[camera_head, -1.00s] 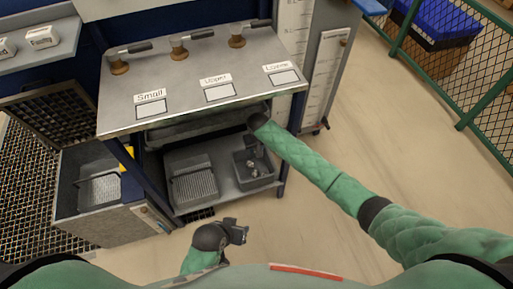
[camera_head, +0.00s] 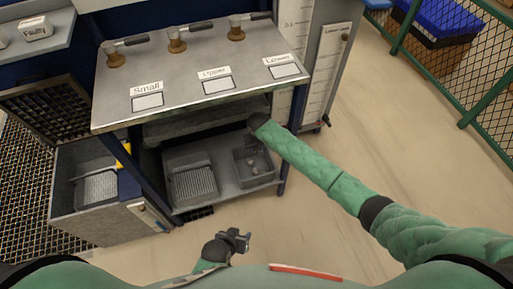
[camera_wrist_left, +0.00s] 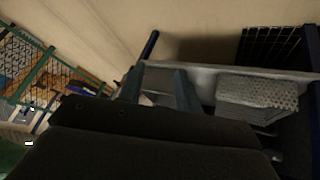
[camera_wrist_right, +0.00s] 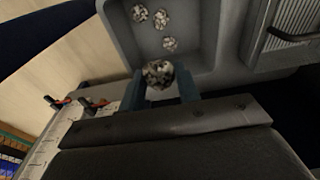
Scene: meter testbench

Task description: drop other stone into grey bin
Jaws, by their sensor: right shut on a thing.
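The grey bin (camera_head: 270,178) stands on the lower shelf under the bench top, with small stones in it. My right gripper (camera_wrist_right: 160,80) is shut on another speckled stone (camera_wrist_right: 158,74), seen against the bin's near edge.
A ribbed grey tray (camera_head: 190,182) lies left of the bin on the shelf. The bench top (camera_head: 180,75) with labels and several levers overhangs both. A blue post (camera_head: 281,175) stands right of the bin.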

